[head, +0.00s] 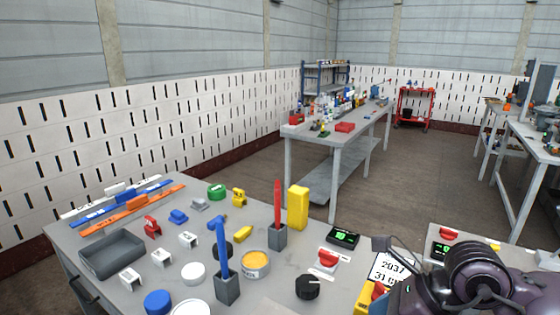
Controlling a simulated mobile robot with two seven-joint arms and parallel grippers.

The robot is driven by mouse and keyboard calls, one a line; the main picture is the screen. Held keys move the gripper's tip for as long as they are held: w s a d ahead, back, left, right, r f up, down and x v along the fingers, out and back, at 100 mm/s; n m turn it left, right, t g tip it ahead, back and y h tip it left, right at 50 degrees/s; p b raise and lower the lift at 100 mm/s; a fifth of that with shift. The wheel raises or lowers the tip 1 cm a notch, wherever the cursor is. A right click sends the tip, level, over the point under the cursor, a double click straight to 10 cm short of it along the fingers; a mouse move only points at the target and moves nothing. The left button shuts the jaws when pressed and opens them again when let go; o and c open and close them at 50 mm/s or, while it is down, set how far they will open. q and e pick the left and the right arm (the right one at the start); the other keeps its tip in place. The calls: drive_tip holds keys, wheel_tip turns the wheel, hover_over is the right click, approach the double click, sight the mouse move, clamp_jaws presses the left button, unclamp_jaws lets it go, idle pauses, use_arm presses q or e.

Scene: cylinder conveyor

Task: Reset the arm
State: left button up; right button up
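My dark purple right arm (478,272) fills the lower right corner of the head view, over the near right part of the grey workbench (130,265). A small dark block on a thin link (381,243) sticks out to its left. I cannot make out two fingertips, so I cannot tell whether the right gripper is open or shut, or whether it holds anything. My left arm and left gripper are not in view. The arm hides part of the bench and the lower part of a white number card (391,268).
The bench carries a grey tray (112,254), a yellow block (298,207), upright blue (222,246) and red (278,205) tools in holders, a black knob (308,287), a red switch (328,258) and a display (343,237). Another table (345,140) stands behind; brown floor lies between.

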drive_tip(key=s+a+r+m+t+y, duration=0.2)
drive_tip(key=a+r+m+t+y, duration=0.3)
drive_tip(key=r+m+t+y, duration=0.4)
drive_tip(key=w+d+f+m+t+h, duration=0.1)
drive_tip(key=d+f+m+t+h, duration=0.3)
drive_tip(key=d+m+h, duration=0.65)
drive_tip(key=w+d+f+m+t+h, duration=0.1)
drive_tip(key=d+f+m+t+h, duration=0.3)
drive_tip(key=m, duration=1.2)
drive_tip(key=s+d+f+m+g+h, duration=0.4)
drive_tip(key=f+m+h, duration=0.2)
drive_tip(key=f, duration=0.3)
drive_tip(key=s+a+f+m+g+y, duration=0.1)
drive_tip(key=s+f+m+g, duration=0.2)
drive_tip(key=s+f+g, duration=0.55)
drive_tip(key=s+a+f+m+g+y, duration=0.15)
drive_tip(key=s+f+g, duration=0.3)
drive_tip(key=s, duration=0.65)
drive_tip(key=w+f+t+p, duration=0.1)
drive_tip(key=w+f+t, duration=0.1)
drive_tip(key=w+t, duration=0.2)
drive_tip(key=w+f+t+y+p, duration=0.1)
drive_tip(key=w+f+t, duration=0.1)
drive_tip(key=w+t, duration=0.3)
drive_tip(key=shift+w+f, duration=0.15)
drive_tip(key=shift+f, duration=0.25)
